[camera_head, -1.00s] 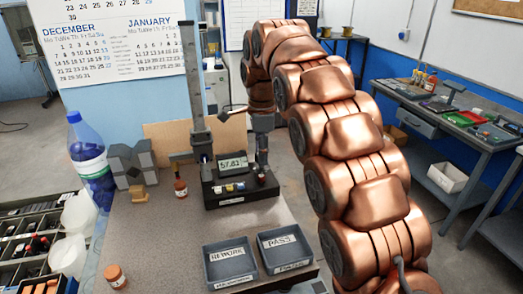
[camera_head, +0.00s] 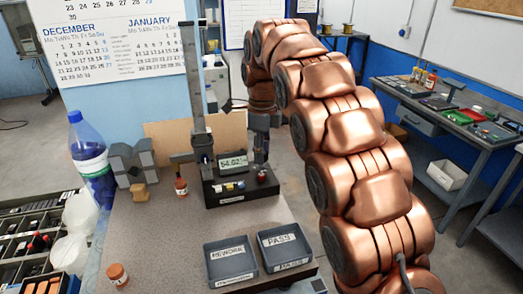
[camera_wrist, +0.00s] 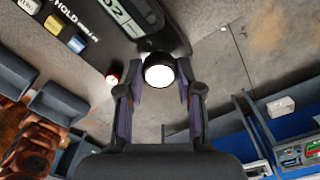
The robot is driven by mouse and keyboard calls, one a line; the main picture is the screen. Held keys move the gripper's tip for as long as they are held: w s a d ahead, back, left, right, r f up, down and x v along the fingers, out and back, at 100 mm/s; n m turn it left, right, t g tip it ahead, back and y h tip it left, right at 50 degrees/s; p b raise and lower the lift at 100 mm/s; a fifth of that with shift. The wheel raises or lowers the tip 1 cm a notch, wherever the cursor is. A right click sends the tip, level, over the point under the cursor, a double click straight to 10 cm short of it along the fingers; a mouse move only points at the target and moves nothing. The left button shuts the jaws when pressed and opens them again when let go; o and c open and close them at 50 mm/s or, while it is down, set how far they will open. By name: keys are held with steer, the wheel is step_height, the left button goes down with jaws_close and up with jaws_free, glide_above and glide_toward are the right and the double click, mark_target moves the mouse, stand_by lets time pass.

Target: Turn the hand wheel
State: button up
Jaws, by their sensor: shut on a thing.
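The hand wheel (camera_wrist: 159,71) shows in the wrist view as a dark round knob with a pale top, at the side of the black instrument. My gripper (camera_wrist: 160,76) has its two fingers on either side of the wheel, shut on it. In the head view my gripper (camera_head: 261,130) points down at the right side of the instrument (camera_head: 240,187), and the wheel is mostly hidden there. The instrument's display (camera_head: 232,161) appears to read 54.02. It also shows partly in the wrist view (camera_wrist: 122,18), with the digits 02 visible.
A grey upright column (camera_head: 195,90) stands behind the instrument. A small brown bottle (camera_head: 181,188) is left of it. The REWORK tray (camera_head: 228,276) and PASS tray (camera_head: 284,261) sit in front. A large blue bottle (camera_head: 91,165) stands far left. The front left bench is mostly clear.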

steer(key=o, duration=1.2)
steer(key=shift+c, duration=0.2)
